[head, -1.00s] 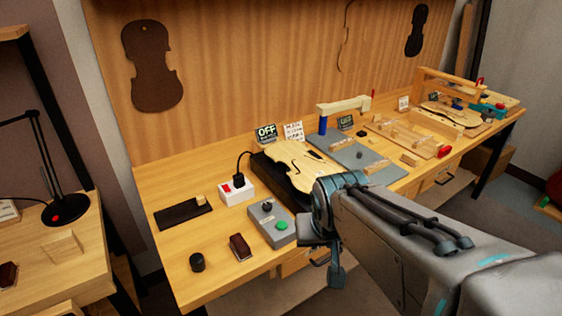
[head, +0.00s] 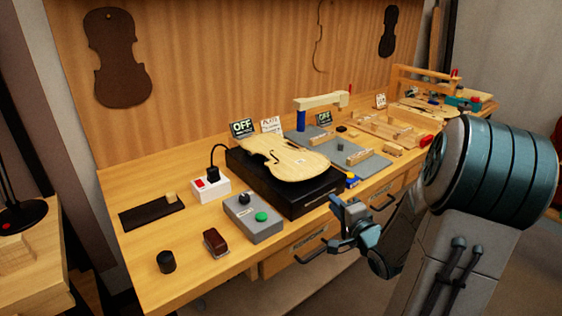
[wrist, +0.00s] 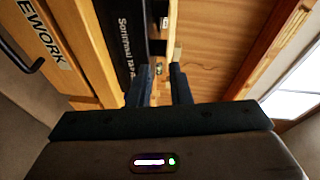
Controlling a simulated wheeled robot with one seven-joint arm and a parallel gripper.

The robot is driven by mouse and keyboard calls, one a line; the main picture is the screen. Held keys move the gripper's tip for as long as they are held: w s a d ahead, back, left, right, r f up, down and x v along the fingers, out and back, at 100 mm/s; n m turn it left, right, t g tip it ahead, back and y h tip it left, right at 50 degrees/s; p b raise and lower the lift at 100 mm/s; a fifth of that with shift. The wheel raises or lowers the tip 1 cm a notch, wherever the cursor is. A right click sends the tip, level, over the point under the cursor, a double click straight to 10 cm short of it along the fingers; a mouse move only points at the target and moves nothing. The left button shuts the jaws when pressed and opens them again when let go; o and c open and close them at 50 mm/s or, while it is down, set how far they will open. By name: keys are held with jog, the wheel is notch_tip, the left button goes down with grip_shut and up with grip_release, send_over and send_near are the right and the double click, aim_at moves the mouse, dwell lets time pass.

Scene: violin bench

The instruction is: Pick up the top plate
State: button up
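The top plate (head: 285,158) is a pale violin-shaped wooden plate with f-holes. It lies flat on a black box (head: 290,195) on the bench. My gripper (head: 343,208) is in front of the box's right front corner, apart from the plate and lower than it. In the wrist view my gripper (wrist: 163,75) shows two dark fingers with a gap between them, open and empty. The lettered side of the black box (wrist: 134,35) shows just beyond the fingers.
A grey control box (head: 253,218) with a green button, a white power switch (head: 211,188) and a brown block (head: 215,242) stand left of the black box. A grey board (head: 355,155) with a clamp lies to the right. Drawer handles (head: 312,252) stick out below the bench edge.

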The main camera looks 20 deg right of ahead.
aim_at(311, 177)
jog(key=shift+m+t, duration=0.5)
jog(key=shift+m, duration=0.1)
jog(key=w, duration=0.8)
jog(key=w+a, duration=0.1)
jog(key=w, duration=0.4)
jog(key=shift+w+r, duration=0.1)
grip_shut()
